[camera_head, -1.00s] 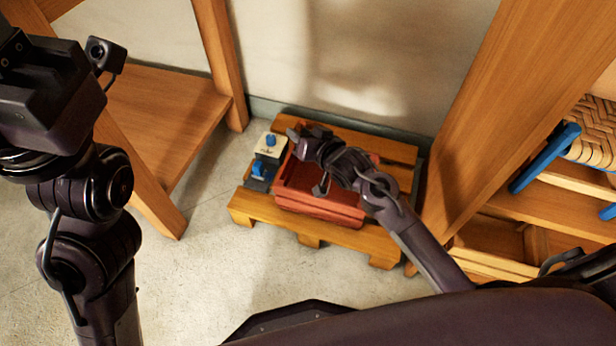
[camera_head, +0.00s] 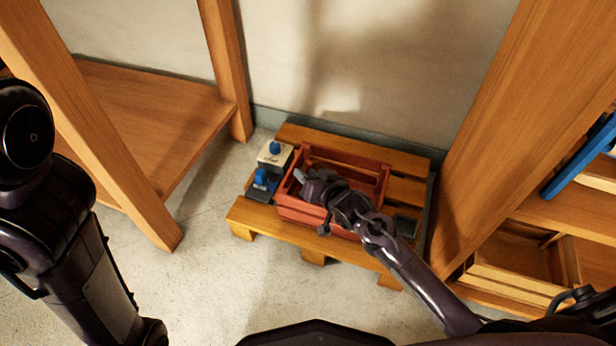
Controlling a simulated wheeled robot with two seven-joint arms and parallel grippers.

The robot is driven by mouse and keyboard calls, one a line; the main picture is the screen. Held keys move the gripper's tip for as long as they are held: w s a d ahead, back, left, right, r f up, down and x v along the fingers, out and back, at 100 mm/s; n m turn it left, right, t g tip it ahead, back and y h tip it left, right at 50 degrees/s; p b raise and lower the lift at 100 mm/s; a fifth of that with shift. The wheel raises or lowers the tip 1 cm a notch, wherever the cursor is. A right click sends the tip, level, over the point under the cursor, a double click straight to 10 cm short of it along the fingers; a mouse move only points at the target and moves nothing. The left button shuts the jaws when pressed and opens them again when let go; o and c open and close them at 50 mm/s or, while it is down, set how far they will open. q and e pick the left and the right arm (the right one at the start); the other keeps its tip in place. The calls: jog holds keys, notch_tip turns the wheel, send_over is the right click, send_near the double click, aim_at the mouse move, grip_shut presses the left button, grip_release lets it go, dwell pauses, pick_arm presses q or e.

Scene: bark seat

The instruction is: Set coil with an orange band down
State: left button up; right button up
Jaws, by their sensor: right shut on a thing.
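My right gripper (camera_head: 307,180) reaches into the picture from the lower right and is over the left part of a red slatted crate (camera_head: 352,169). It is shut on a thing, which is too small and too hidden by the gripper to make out. I cannot pick out a coil with an orange band anywhere. I cannot tell whether the fingertips are inside the crate or just above it. My left arm stands at the left edge, and its gripper is not in view.
The crate stands on a wooden pallet (camera_head: 400,160) by the wall. Left of it, on the pallet, are a white block with a blue knob (camera_head: 274,153) and a dark thing with a blue part (camera_head: 262,182). Wooden shelving (camera_head: 150,110) flanks both sides. Floor in front is clear.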

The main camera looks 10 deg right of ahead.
jog(key=shift+f, duration=0.55)
jog(key=o, duration=1)
jog(key=shift+r, duration=0.1)
